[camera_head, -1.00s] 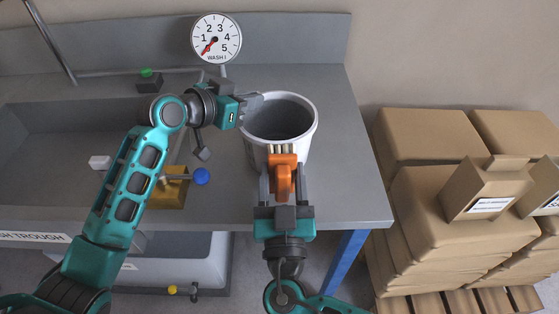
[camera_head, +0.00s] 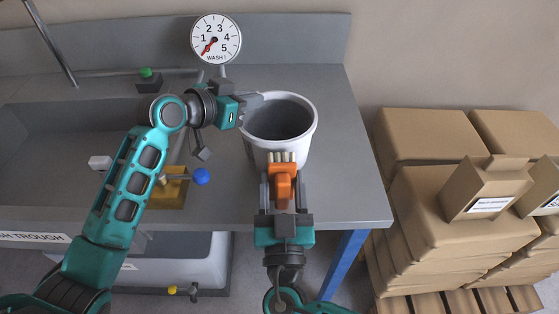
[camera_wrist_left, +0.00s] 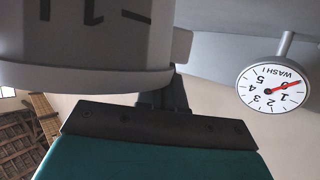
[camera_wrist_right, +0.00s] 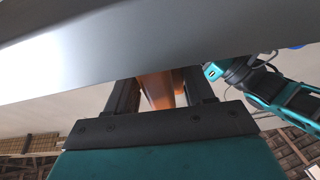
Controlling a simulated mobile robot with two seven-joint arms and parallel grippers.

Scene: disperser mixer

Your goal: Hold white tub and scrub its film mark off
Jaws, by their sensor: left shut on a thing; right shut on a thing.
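The white tub (camera_head: 280,143) stands at the front of the grey bench, open side up, with a dark grey inside. My left gripper (camera_head: 252,102) is shut on its rim at the left. In the left wrist view the tub (camera_wrist_left: 85,45) shows black marks on its wall. My right gripper (camera_head: 283,178) is shut on an orange brush (camera_head: 283,192), with pale bristles pointing at the tub's front wall. I cannot tell whether the bristles touch it. The brush's orange body (camera_wrist_right: 160,90) also shows in the right wrist view. I cannot make out a film mark.
A dial marked WASH 1 (camera_head: 215,40) stands behind the tub, its red needle near 0. A trough (camera_head: 40,140) lies left. A brass block (camera_head: 170,190) with a blue knob (camera_head: 201,176) sits nearby. Cartons (camera_head: 430,140) are stacked right. The bench right of the tub is clear.

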